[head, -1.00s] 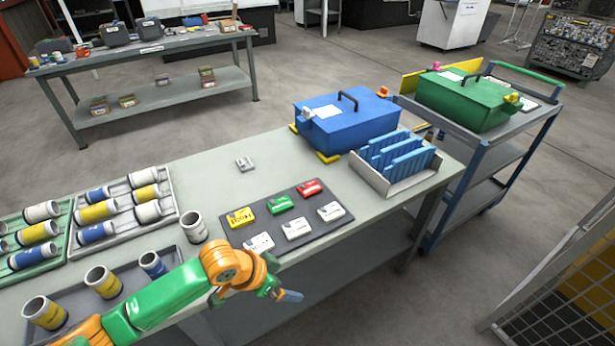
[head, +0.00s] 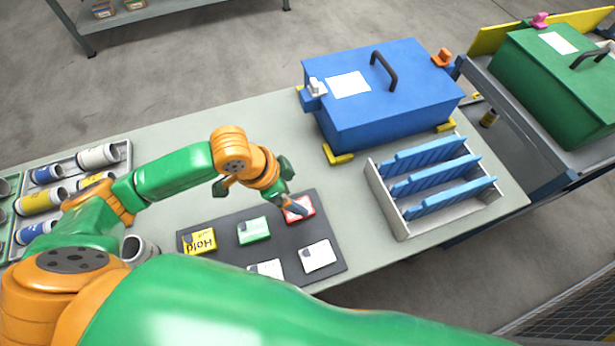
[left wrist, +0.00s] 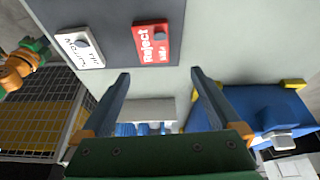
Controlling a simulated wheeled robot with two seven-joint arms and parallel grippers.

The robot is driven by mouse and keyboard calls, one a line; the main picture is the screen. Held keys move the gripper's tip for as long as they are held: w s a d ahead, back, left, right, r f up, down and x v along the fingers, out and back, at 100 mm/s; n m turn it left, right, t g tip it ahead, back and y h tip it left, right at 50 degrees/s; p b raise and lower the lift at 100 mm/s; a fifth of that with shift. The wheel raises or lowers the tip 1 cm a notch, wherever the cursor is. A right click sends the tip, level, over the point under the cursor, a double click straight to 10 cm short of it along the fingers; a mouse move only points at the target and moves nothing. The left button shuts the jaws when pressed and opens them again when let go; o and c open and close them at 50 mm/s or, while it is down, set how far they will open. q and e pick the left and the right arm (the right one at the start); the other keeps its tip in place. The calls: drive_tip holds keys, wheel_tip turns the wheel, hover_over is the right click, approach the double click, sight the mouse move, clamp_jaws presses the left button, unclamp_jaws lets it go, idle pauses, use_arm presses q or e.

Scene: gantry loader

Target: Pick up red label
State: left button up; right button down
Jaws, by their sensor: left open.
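The red label (head: 299,209), marked "Reject", lies at the far right corner of the dark mat in the head view. It also shows in the left wrist view (left wrist: 151,43), near the mat edge. My left gripper (head: 290,196) is open and empty, over the red label in the head view, with a finger covering part of it. In the left wrist view the two fingers (left wrist: 163,85) are spread wide, and the label lies beyond their tips, not between them. I cannot tell the height gap. My right gripper is not in view.
A yellow label (head: 199,241), a green label (head: 254,230) and white labels (head: 317,256) share the mat (head: 225,262). A blue box (head: 385,110) and a grey rack (head: 402,222) with blue dividers stand to the right. Bare bench (head: 190,130) lies behind the mat.

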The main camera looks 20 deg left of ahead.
sight(291, 218)
use_arm(q)
drive_tip(key=f, duration=0.1)
drive_tip(key=s+f, duration=0.2)
drive_tip(key=shift+f, duration=0.4)
drive_tip(key=shift+x, duration=1.15)
drive_tip(key=shift+w+d+f, duration=0.1)
drive_tip(key=shift+w+f, duration=0.1)
drive_tip(key=shift+w, duration=0.3)
drive_tip(key=shift+s+r, duration=0.1)
drive_tip(key=shift+s, duration=0.1)
drive_tip(key=c, duration=1)
drive_tip(key=shift+c, duration=1.4)
drive_tip(key=shift+w, duration=0.15)
drive_tip(key=shift+c, duration=0.8)
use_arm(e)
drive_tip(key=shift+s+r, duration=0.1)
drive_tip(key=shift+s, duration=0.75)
